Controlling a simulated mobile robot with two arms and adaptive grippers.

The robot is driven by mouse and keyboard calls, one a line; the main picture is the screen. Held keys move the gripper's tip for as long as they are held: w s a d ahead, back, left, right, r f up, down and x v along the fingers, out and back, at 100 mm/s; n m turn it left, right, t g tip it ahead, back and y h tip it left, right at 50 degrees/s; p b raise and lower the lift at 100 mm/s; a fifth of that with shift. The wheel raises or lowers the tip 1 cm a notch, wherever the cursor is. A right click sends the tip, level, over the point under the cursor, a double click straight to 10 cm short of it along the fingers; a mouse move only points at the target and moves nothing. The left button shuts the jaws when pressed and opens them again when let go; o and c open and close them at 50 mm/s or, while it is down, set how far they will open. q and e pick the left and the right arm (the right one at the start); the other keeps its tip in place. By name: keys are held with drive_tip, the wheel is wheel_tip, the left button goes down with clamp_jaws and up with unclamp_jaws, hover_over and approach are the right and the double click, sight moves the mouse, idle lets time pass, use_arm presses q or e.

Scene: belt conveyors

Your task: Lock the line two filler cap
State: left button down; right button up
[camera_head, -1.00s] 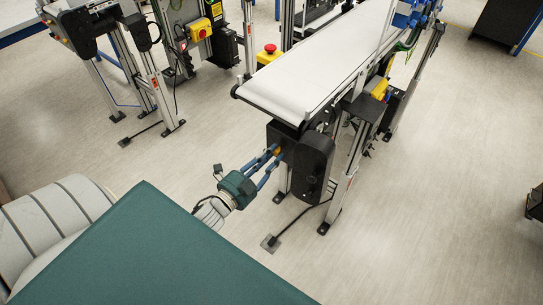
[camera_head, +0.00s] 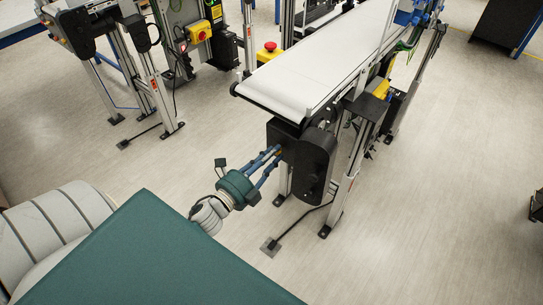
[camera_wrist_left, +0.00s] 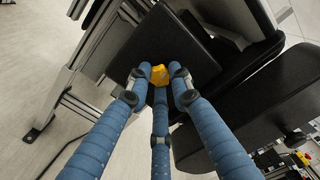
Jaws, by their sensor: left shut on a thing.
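The yellow filler cap (camera_wrist_left: 159,76) sits on the face of a black drive housing (camera_wrist_left: 135,58) in the left wrist view. The housing (camera_head: 284,136) hangs under the near end of the white belt conveyor (camera_head: 300,82) in the head view. My left gripper (camera_head: 279,152) reaches it from the lower left. Its blue fingers (camera_wrist_left: 158,88) are shut on the cap, with fingertips around it. In the head view the fingers mostly hide the cap. Whether the cap is locked cannot be told. My right gripper is not in view.
A black rounded drive cover (camera_head: 317,160) is right beside the housing. The floor to the right is open.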

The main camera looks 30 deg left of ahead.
use_arm(q)
drive_tip(key=shift+d, duration=0.1)
idle(0.3)
drive_tip(key=c, duration=1.5)
unclamp_jaws()
drive_tip(key=shift+c, duration=0.2)
drive_tip(key=s, duration=1.2)
drive_tip(key=shift+a, duration=0.45)
drive_tip(key=s+d+f+n+g+y, duration=0.1)
drive_tip(key=s+d+f+n+g, duration=0.2)
drive_tip(key=f, duration=0.8)
drive_tip(key=s+d+f+n+g, duration=0.1)
drive_tip(key=s+f+n+g, duration=0.35)
drive_tip(key=f, duration=0.75)
drive_tip(key=s+d+f+n+g+y, duration=0.1)
drive_tip(key=f+n, duration=0.5)
drive_tip(key=f, duration=0.5)
drive_tip(key=s+d+f+n+g, duration=0.2)
drive_tip(key=s+f, duration=0.5)
drive_tip(key=s, duration=0.4)
drive_tip(key=s+d+f+n+g, duration=0.2)
drive_tip(key=s+f+n+g, duration=0.2)
drive_tip(key=s, duration=0.8)
wheel_tip(320, 180, down, 4)
drive_tip(key=shift+d+g+h, duration=0.3)
drive_tip(key=shift+g+h, duration=0.1)
drive_tip(key=shift+g, duration=0.85)
